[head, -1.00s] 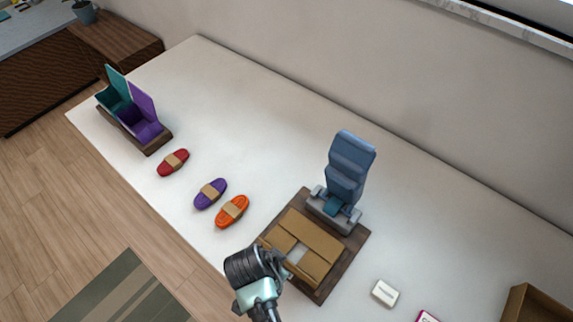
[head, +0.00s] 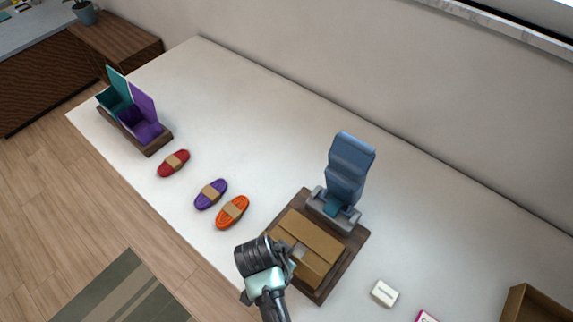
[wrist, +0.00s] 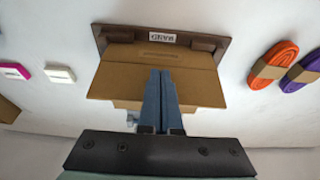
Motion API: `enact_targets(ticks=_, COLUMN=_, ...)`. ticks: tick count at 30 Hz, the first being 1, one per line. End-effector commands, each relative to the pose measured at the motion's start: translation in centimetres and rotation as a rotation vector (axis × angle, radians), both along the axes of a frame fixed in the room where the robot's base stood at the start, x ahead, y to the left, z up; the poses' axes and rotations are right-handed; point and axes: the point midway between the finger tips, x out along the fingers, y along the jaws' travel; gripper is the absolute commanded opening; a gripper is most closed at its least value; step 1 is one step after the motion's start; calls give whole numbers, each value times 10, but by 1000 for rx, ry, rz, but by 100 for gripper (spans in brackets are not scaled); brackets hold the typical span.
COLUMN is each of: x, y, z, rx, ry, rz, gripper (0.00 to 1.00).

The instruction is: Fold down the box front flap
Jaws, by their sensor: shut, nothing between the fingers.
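The brown cardboard box (head: 312,243) sits on a dark wooden base at the table's front, partly hidden by my arm. Its far and right top flaps look folded inward, with a small pale opening beside my gripper. My gripper (head: 290,258) is over the box's front side. In the wrist view, my gripper's two blue-grey fingers (wrist: 161,74) are together and empty, over the brown cardboard (wrist: 125,72). The front flap's exact angle, and whether the fingertips touch it, I cannot tell.
A blue upright device (head: 350,170) stands right behind the box. Orange (head: 232,212), purple (head: 210,194) and red (head: 173,163) cord bundles lie to the left. A white block (head: 384,293) lies right of the base. The table's middle back is clear.

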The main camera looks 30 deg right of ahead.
Motion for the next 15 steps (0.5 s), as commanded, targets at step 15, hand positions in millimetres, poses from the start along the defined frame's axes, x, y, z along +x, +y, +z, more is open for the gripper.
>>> enact_targets(ticks=15, x=3, y=-8, z=2, rx=0, ry=-2, rz=-3, gripper=0)
